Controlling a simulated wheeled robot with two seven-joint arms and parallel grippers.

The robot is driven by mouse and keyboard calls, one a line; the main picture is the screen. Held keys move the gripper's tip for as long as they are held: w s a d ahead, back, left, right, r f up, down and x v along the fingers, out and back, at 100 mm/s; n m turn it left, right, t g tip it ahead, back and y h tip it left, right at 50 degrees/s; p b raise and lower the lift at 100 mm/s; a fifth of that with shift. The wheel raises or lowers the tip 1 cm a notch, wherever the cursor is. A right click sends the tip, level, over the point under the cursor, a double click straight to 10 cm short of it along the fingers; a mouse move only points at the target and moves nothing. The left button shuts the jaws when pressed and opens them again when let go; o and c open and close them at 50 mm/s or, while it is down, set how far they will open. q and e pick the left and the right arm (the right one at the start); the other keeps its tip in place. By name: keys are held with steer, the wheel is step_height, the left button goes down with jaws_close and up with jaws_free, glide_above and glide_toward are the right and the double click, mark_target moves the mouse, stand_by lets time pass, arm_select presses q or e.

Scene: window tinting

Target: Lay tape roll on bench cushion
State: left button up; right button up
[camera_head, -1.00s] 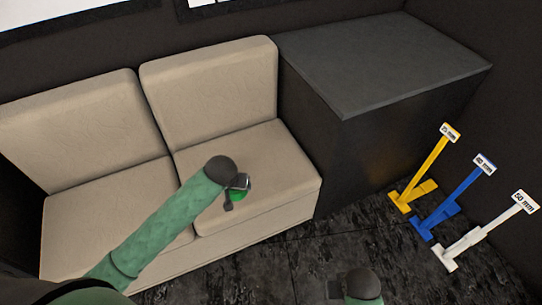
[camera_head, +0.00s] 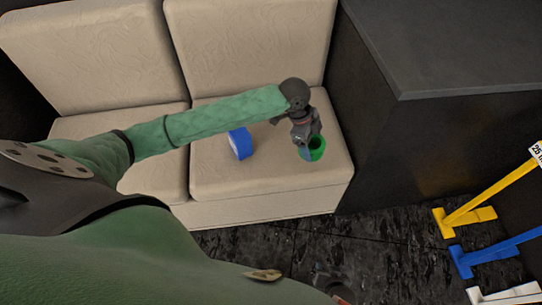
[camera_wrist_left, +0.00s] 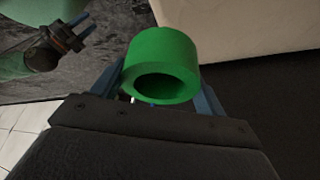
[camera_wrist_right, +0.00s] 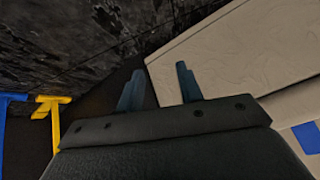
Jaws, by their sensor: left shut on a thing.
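A green tape roll (camera_head: 317,149) is held between the fingers of my left gripper (camera_head: 306,150), at the right part of the right bench cushion (camera_head: 222,178). In the left wrist view the green roll (camera_wrist_left: 163,58) sits between the two blue fingers, its hole facing the camera. I cannot tell whether it touches the cushion. My right gripper (camera_wrist_right: 160,84) is open and empty, near the bench's front edge.
A dark cabinet (camera_head: 450,50) stands right of the bench. Yellow (camera_head: 485,200), blue (camera_head: 500,250) and white (camera_head: 505,295) labelled tools stand on the dark floor at the right. The bench's left seat cushion (camera_head: 75,128) is partly behind my left arm.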

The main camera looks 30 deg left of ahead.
arm_select(q)
steer(key=shift+s+f+m+g+b, duration=0.15)
steer(key=shift+f+m+g+b, duration=0.5)
steer(key=shift+m, duration=0.55)
steer(key=shift+a+f, duration=0.15)
steer(key=w+a+f, duration=0.2)
steer(key=w, duration=0.1)
steer(key=w+a+f, duration=0.2)
steer(key=w, duration=0.1)
steer(key=w+a+f+b, duration=0.1)
steer(key=w+a+f, duration=0.1)
steer(key=w, duration=0.1)
steer(key=shift+w+a+f, duration=0.1)
steer(key=shift+w+f, duration=0.1)
steer(key=shift+f, duration=0.1)
steer(key=shift+a+f, duration=0.1)
steer(key=shift+f, duration=1.95)
arm_select(e)
step_height(320, 180, down, 6)
steer(key=a+t, duration=0.1)
steer(key=shift+s+a+y, duration=0.15)
steer(key=shift+s+y, duration=0.15)
steer(key=shift+s, duration=0.05)
arm_select(q)
steer(key=o, duration=1)
steer(key=shift+f, duration=0.1)
arm_select(e)
steer(key=shift+w, duration=0.1)
